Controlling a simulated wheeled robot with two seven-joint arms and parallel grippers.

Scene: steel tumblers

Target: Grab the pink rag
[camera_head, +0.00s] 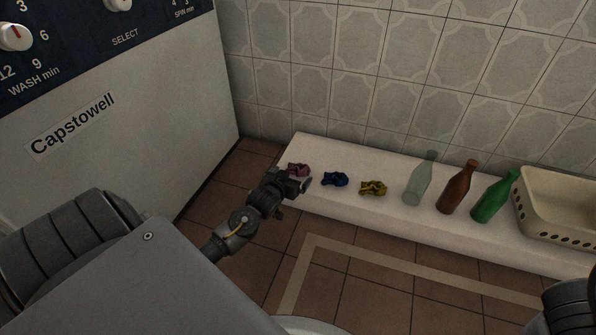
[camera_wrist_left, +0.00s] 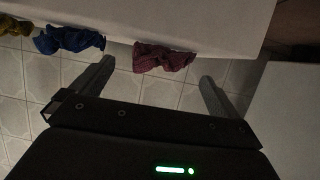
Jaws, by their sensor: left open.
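The pink rag (camera_head: 298,169) is a small crumpled cloth at the left end of the white ledge. My left gripper (camera_head: 296,183) is at the ledge's left end, just in front of the rag and partly overlapping it in the head view. In the left wrist view the pink rag (camera_wrist_left: 163,58) shows beyond and between the two spread fingers of my left gripper (camera_wrist_left: 156,78). The gripper is open, with nothing held. My right gripper is not seen; only part of my right arm shows at the lower right.
A blue rag (camera_head: 335,179) and a yellow rag (camera_head: 373,188) lie right of the pink one on the white ledge (camera_head: 330,208). Then come a clear bottle (camera_head: 418,183), a brown bottle (camera_head: 457,188), a green bottle (camera_head: 494,198) and a cream basket (camera_head: 560,205). A washing machine (camera_head: 130,120) stands left.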

